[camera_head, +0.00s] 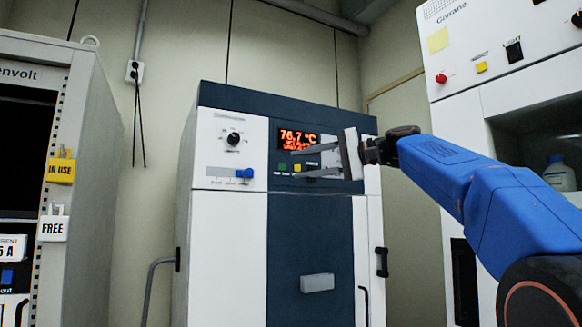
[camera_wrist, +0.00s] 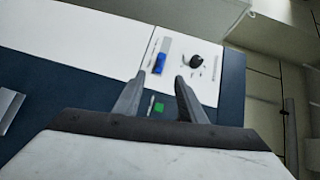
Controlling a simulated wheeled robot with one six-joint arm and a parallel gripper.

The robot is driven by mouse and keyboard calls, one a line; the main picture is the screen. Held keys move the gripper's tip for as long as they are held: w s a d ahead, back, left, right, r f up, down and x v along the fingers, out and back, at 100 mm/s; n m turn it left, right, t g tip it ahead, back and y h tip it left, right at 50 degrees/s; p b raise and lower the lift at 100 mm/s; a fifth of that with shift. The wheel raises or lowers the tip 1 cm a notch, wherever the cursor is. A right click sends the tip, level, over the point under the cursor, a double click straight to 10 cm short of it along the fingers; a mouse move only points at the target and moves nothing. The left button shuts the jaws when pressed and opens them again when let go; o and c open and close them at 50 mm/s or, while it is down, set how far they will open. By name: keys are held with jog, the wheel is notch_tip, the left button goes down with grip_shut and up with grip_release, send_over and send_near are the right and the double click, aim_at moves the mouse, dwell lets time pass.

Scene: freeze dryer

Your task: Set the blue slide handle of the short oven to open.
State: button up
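The short oven (camera_head: 318,215) is the white and dark-blue cabinet in the middle of the head view. Its blue slide handle (camera_head: 244,173) sits at the right end of a pale horizontal slot on the upper left white panel, below a black knob (camera_head: 232,138). The handle also shows in the wrist view (camera_wrist: 158,61), past the fingertips. My gripper (camera_head: 296,163) is in front of the oven's display panel, to the right of the handle and apart from it. In the wrist view its two fingers (camera_wrist: 158,83) are spread with nothing between them.
The lit display (camera_head: 298,139) reads 76.7 °C, with a green button (camera_head: 282,167) below it. A grey door handle (camera_head: 317,283) juts from the oven front. A grey cabinet (camera_head: 60,90) with tags stands left, and a taller white machine (camera_head: 465,105) stands right.

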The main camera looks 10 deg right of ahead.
jog(key=shift+s+d+r, duration=0.1)
jog(key=shift+s+d, duration=0.25)
jog(key=shift+d, duration=0.3)
jog(key=s+a+f+h, duration=0.1)
jog(key=s+f+h, duration=0.15)
jog(key=f, duration=0.55)
jog(key=s+f+h, duration=0.2)
jog(key=s+f, duration=0.1)
jog(key=f, duration=0.4)
jog(key=s+d+f+n+g+h, duration=0.1)
jog(key=s+d+f+h, duration=0.2)
jog(key=s+f, duration=0.6)
jog(key=s+d+f+n+g+h, duration=0.1)
jog(key=s+f, duration=0.9)
jog(key=f, duration=1.3)
jog(key=s+d+f+n+g+h, duration=0.1)
jog(key=s+d+f+h, duration=0.5)
jog(key=f, duration=1.1)
jog(key=s+n, duration=0.1)
jog(key=s, duration=0.2)
jog(key=shift+s+n, duration=0.25)
jog(key=shift+n, duration=0.05)
